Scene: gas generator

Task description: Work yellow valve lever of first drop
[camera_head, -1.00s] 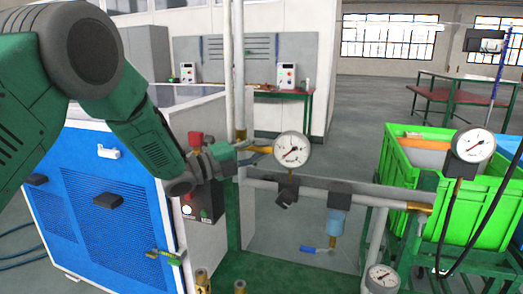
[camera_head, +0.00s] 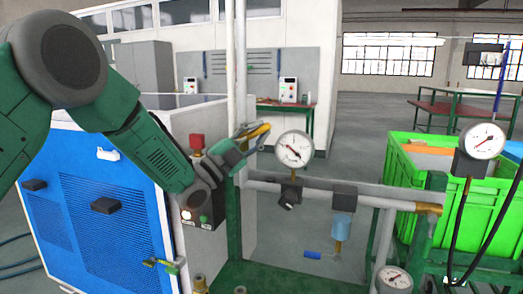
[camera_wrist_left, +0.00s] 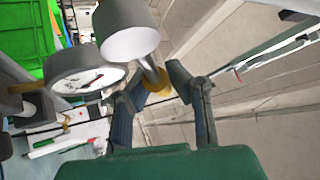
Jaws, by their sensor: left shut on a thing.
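The yellow valve lever (camera_head: 256,131) slants up to the right beside the upright pipe, just left of the round pressure gauge (camera_head: 294,149). My left gripper (camera_head: 250,144) is at the lever, its fingers shut on it; the exact contact is partly hidden by the fingers. In the left wrist view, my left gripper (camera_wrist_left: 160,93) has its two fingers on either side of a yellow part (camera_wrist_left: 157,82) near a grey pipe end (camera_wrist_left: 130,42). The gauge (camera_wrist_left: 88,81) is left of the fingers there. My right gripper is not in view.
A horizontal grey pipe (camera_head: 318,194) runs right from the upright pipe (camera_head: 240,80). A blue-cupped filter (camera_head: 343,226) and a blue-handled valve (camera_head: 320,255) hang below. A blue-fronted cabinet (camera_head: 118,225) stands left, green crates (camera_head: 430,205) right.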

